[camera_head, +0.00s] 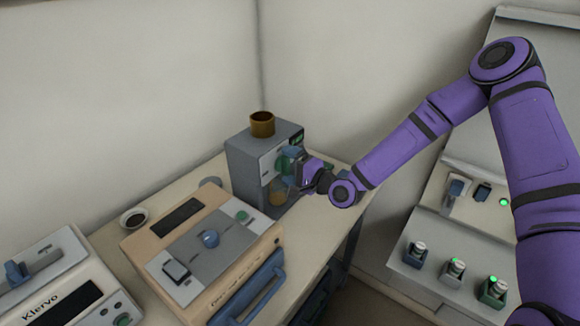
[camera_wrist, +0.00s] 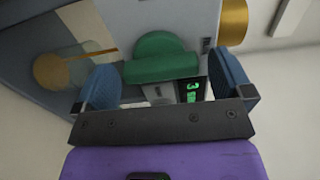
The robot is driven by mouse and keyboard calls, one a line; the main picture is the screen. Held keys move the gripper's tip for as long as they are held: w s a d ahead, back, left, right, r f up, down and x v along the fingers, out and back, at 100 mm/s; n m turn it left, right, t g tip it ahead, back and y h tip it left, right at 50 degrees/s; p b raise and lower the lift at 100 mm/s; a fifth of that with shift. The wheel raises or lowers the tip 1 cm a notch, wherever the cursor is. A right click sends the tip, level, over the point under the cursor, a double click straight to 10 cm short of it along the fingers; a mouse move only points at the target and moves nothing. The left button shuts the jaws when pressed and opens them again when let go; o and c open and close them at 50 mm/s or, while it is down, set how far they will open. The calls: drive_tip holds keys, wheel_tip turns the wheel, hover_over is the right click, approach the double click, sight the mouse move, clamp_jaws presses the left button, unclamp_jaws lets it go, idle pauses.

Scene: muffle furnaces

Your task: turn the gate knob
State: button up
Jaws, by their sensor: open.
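The green knob (camera_wrist: 160,57), which I take to be the gate knob, is on the front of a grey machine (camera_head: 244,165). In the head view the knob (camera_head: 281,163) is partly hidden by my gripper. My gripper (camera_head: 291,168) is at the machine's front, its jaws open. In the wrist view the two blue fingers of my gripper (camera_wrist: 165,82) stand apart, one on each side of the green knob. I cannot tell whether either finger touches it.
A brown cylinder (camera_head: 262,124) sits on top of the machine; a round container with amber contents (camera_head: 278,193) is below the knob. A beige furnace (camera_head: 145,247) and a small bowl (camera_head: 134,217) stand left on the bench. Several small units (camera_head: 453,270) line a grey panel at right.

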drive_tip(key=v, duration=1)
drive_tip(key=shift+s+d, duration=0.25)
drive_tip(key=shift+d, duration=0.05)
idle(0.4)
